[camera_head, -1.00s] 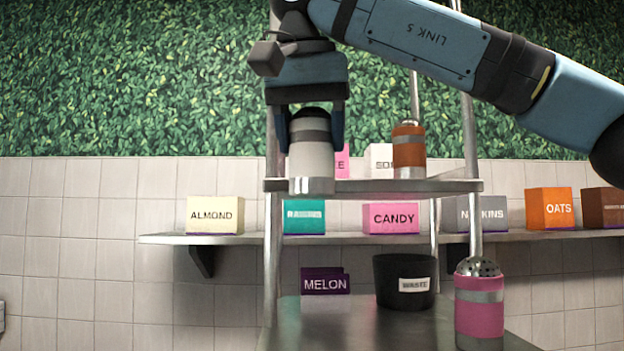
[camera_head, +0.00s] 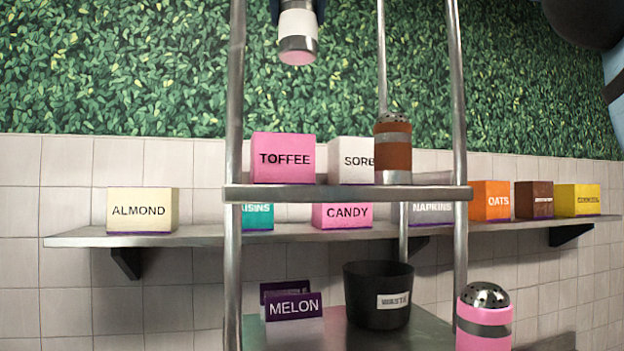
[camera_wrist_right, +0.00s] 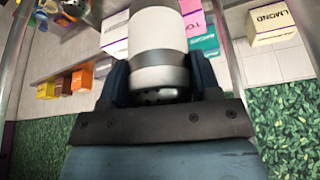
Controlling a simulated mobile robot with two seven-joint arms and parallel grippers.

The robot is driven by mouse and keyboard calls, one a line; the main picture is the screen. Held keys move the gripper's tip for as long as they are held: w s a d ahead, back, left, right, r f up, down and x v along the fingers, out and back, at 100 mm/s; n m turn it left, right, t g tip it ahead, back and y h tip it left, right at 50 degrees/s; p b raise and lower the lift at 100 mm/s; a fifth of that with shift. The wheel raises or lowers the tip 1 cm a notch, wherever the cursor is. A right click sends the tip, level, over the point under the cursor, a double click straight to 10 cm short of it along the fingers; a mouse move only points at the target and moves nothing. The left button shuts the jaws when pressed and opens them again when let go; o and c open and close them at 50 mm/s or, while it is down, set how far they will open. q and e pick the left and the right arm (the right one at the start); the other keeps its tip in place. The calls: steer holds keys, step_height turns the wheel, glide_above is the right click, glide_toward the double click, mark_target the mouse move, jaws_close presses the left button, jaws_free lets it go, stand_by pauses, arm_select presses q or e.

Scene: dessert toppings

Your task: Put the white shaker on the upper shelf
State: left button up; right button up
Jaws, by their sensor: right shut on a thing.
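The white shaker (camera_head: 298,30) hangs at the top of the head view, high above the left part of the upper shelf (camera_head: 345,194) and apart from it. It is white with grey bands, and its pink base faces down. My right gripper (camera_wrist_right: 160,80) is shut on its perforated top end, with one dark blue finger on each side; the white shaker (camera_wrist_right: 157,35) also fills the middle of the right wrist view. In the head view this gripper is mostly cut off by the top edge. My left gripper is not in view.
A brown shaker (camera_head: 393,155) stands on the upper shelf, right of centre. A pink shaker (camera_head: 484,320) stands lower right.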

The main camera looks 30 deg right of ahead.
steer(key=shift+w+r, duration=0.2)
steer(key=shift+r, duration=0.45)
steer(key=shift+s+a, duration=0.1)
steer(key=shift+s, duration=0.1)
steer(key=shift+s+f, duration=1.05)
steer(key=f, duration=1.1)
steer(key=w+f, duration=0.1)
steer(key=f, duration=0.4)
steer(key=shift+f, duration=0.35)
steer(key=shift+d+f, duration=0.2)
steer(key=shift+s+f, duration=0.15)
steer(key=o, duration=0.8)
steer(key=shift+a, duration=0.1)
steer(key=shift+c, duration=0.2)
steer(key=shift+o, duration=1.1)
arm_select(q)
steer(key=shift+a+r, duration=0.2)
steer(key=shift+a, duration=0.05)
